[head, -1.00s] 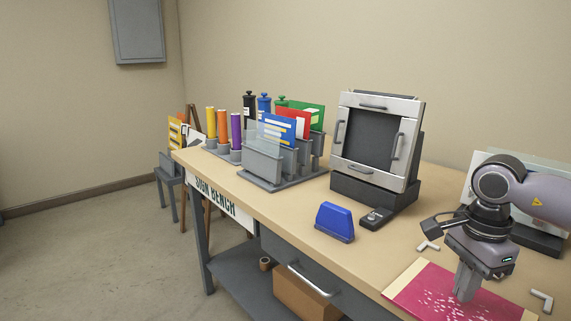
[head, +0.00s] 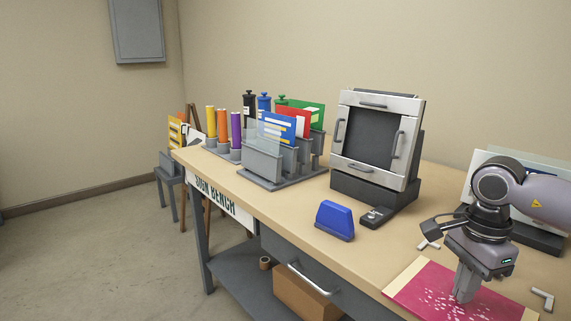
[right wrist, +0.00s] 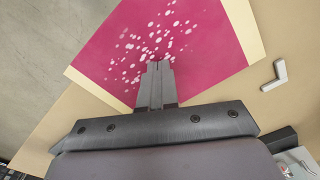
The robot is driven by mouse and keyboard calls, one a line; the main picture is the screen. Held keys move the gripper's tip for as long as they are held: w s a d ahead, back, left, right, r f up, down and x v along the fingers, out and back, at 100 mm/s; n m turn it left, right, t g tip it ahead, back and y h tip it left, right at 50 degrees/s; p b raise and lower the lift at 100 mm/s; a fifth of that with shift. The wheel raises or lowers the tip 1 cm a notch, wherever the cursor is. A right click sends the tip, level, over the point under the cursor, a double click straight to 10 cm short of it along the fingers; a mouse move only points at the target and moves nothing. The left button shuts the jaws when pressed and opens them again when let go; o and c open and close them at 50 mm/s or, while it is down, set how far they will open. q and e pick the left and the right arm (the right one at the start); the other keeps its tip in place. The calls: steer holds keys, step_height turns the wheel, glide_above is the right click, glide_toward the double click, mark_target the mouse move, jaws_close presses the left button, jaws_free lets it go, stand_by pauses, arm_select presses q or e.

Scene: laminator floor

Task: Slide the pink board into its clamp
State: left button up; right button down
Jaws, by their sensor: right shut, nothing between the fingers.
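The pink board (head: 430,288) lies flat on the bench near its front right edge, with pale cream strips along two sides and many white specks on its face. It also fills the upper part of the right wrist view (right wrist: 200,62). My right gripper (head: 464,294) points down at the board with its fingers together and nothing between them. In the right wrist view its fingertips (right wrist: 158,66) are over the specked area; I cannot tell whether they touch the board. My left gripper is not in view. I cannot pick out a clamp for the board with certainty.
Two light L-shaped corner pieces (head: 543,298) (head: 428,243) lie around the board. A blue squeegee-like block (head: 335,219) stands left of it. Behind is an upright machine (head: 376,180) with silver handled bars. A sheet rack (head: 263,164) stands at the far left end of the bench (head: 290,208).

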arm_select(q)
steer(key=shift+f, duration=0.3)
arm_select(e)
steer(key=shift+f, duration=0.45)
steer(key=shift+w, duration=0.1)
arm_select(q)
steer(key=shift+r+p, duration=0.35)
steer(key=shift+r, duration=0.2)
arm_select(e)
steer(key=shift+w+d, duration=1.75)
steer(key=shift+d, duration=0.25)
steer(key=shift+w+d, duration=0.1)
steer(key=shift+r+p, duration=1.3)
steer(key=shift+r, duration=0.15)
steer(key=shift+r+p, duration=1.5)
steer(key=shift+r, duration=0.3)
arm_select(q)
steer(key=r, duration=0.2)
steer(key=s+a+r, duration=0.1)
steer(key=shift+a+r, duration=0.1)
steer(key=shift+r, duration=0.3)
arm_select(e)
steer(key=shift+r, duration=0.25)
